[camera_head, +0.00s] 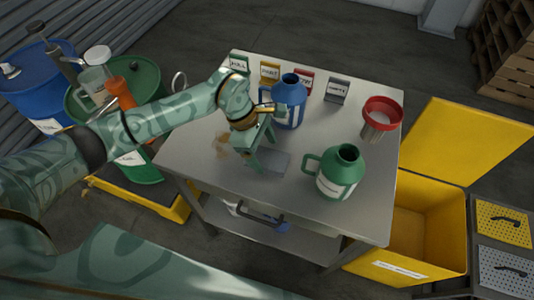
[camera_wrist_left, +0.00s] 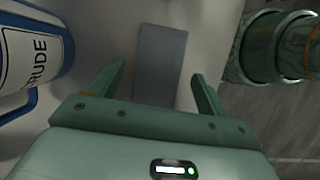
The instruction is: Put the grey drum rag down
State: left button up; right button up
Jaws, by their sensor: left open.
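The grey drum rag (camera_head: 275,163) lies flat on the steel table top (camera_head: 205,165), to the left of the green jug. My left gripper (camera_head: 261,150) is low over the table at the rag, and hides part of it. In the left wrist view the rag (camera_wrist_left: 160,55) shows as a flat grey strip between the two spread fingers of my left gripper (camera_wrist_left: 159,70). Clear gaps show on both sides, and neither finger visibly grips it. My right gripper is not in view.
A blue jug (camera_head: 290,100) stands close behind the gripper. A green jug (camera_head: 341,172) and a red funnel (camera_head: 382,113) stand to the right. A brown stain (camera_head: 222,146) marks the table on the left. A yellow bin (camera_head: 428,225) is beside the table.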

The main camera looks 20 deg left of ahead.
pick_arm(q)
jog(key=p+v, duration=0.1)
jog(key=v, duration=0.8)
jog(key=shift+p, duration=0.3)
jog(key=shift+r, duration=0.1)
